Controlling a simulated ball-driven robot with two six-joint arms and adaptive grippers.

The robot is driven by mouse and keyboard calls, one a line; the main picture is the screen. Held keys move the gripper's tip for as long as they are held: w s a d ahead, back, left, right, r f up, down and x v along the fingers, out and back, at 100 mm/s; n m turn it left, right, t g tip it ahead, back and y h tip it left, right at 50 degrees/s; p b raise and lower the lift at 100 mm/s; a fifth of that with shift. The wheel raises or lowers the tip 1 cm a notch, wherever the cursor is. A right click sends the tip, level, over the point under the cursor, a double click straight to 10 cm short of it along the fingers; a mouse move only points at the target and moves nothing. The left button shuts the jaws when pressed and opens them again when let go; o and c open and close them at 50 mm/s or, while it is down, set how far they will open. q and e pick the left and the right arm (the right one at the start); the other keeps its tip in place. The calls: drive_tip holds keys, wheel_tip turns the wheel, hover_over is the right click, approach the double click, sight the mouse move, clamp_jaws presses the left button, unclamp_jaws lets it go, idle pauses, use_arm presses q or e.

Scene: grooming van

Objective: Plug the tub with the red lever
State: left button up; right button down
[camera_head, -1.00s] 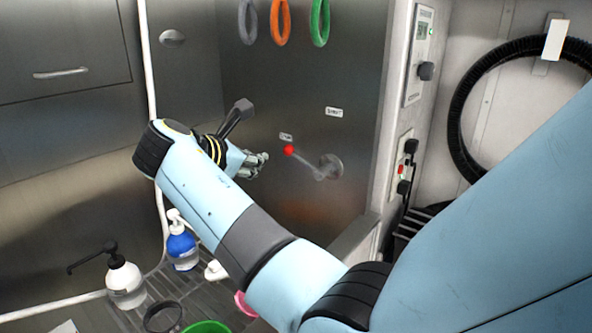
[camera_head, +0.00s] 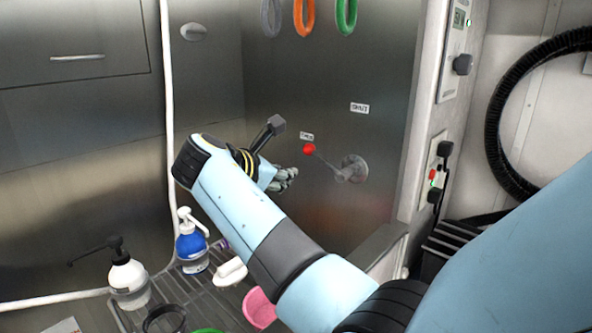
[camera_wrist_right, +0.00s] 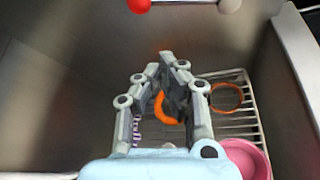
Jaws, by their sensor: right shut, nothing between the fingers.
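The lever (camera_head: 328,161) has a red ball knob (camera_head: 309,149) and a grey rod running to a round pivot (camera_head: 352,169) on the steel wall. The rod points left and slightly up, with the knob beside the lower small label (camera_head: 307,137); a "SHUT" label (camera_head: 359,108) sits higher, above the pivot. In the right wrist view the knob (camera_wrist_right: 138,5) shows at the top edge, beyond the fingers. My right gripper (camera_head: 287,178) is just below and left of the knob, apart from it. Its fingers (camera_wrist_right: 168,62) are shut and empty. My left gripper is out of view.
A blue pump bottle (camera_head: 191,246) and a white pump bottle (camera_head: 128,278) stand on the slatted rack below, with a pink bowl (camera_head: 258,308). Coloured loops (camera_head: 304,15) hang above. A white panel (camera_head: 437,165) with switches stands right of the lever.

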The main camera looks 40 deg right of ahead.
drive_tip(key=d+p, duration=0.2)
drive_tip(key=d, duration=0.5)
drive_tip(key=shift+w+d+f, duration=0.15)
drive_tip(key=shift+w+d, duration=0.05)
drive_tip(key=shift+w, duration=0.15)
